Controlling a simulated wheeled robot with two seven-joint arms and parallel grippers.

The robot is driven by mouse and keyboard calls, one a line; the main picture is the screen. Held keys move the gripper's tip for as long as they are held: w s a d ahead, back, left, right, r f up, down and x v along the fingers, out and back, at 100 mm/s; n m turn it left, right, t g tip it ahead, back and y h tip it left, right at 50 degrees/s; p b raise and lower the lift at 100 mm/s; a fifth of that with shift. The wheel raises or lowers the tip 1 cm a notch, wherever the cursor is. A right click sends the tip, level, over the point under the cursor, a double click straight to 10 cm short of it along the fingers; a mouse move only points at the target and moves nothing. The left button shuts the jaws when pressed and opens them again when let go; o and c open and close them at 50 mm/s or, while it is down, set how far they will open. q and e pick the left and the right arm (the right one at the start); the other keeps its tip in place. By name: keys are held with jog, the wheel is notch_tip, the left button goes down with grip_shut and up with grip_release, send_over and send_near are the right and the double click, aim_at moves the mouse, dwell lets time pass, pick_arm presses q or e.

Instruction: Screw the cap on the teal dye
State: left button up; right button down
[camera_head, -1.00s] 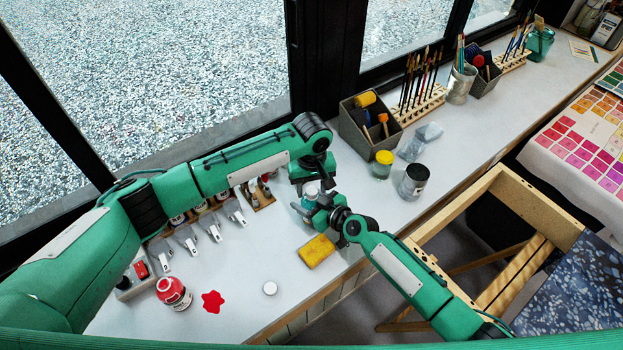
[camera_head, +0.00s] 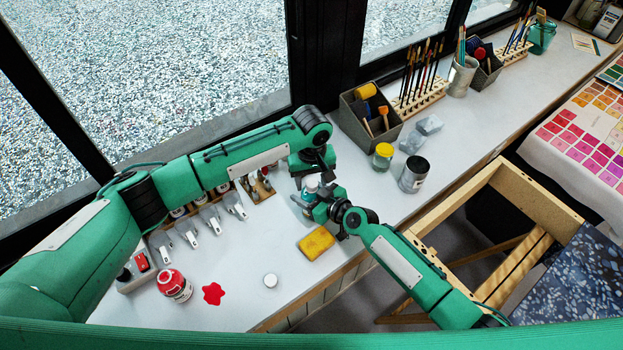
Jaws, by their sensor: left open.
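The teal dye bottle (camera_head: 307,198) stands upright near the middle of the bench, partly hidden by my grippers. A pale cap (camera_head: 312,184) shows at its top; I cannot tell how tightly it sits. My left gripper (camera_head: 313,178) comes down from above, open, with its fingers close around the cap. My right gripper (camera_head: 318,208) is at the bottle's body from the right and appears closed on it. Its fingertips are mostly hidden.
A yellow sponge (camera_head: 316,243) lies just in front of the bottle. A yellow-lidded jar (camera_head: 382,157) and a dark-lidded jar (camera_head: 414,174) stand right.

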pick_arm(q)
jog(key=shift+r, duration=2.3)
jog(key=o, duration=0.6)
notch_tip(320, 180, up, 12)
